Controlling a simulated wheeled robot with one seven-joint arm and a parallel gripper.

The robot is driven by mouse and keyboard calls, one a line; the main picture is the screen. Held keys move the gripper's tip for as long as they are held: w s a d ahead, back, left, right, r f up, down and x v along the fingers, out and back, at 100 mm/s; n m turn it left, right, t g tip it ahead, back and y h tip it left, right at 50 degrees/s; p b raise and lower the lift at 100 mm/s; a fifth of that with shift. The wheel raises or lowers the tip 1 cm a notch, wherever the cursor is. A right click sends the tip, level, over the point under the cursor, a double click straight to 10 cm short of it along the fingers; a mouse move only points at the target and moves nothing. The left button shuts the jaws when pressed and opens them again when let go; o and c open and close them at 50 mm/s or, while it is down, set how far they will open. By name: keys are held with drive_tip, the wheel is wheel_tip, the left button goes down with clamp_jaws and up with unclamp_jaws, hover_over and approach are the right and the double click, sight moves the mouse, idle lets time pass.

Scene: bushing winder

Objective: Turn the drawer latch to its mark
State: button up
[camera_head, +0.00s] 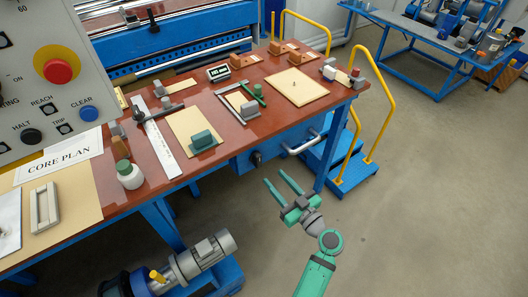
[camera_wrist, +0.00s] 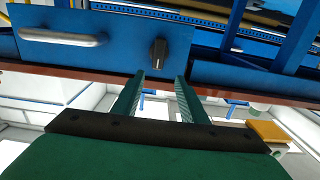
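The drawer latch (camera_head: 257,158) is a small black knob on the blue drawer front (camera_head: 240,163), under the table's front edge. In the wrist view, the latch (camera_wrist: 158,52) sits beside the silver bar handle (camera_wrist: 60,38), and the picture looks upside down. My gripper (camera_head: 275,177) has green fingers, spread apart and empty, in front of and below the drawer. In the wrist view, my gripper (camera_wrist: 160,78) points toward the latch, which lies in line with the gap between the fingertips and clear of them. I cannot make out the latch's mark.
A blue step (camera_head: 340,182) with yellow rails (camera_head: 385,105) stands right of the drawer. A motor (camera_head: 205,255) stands low at left. The floor around my arm is clear.

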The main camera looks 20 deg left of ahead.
sight(260, 159)
drive_tip(key=x, duration=1)
drive_tip(key=shift+w+a, duration=0.1)
drive_tip(key=shift+w, duration=0.25)
clamp_jaws()
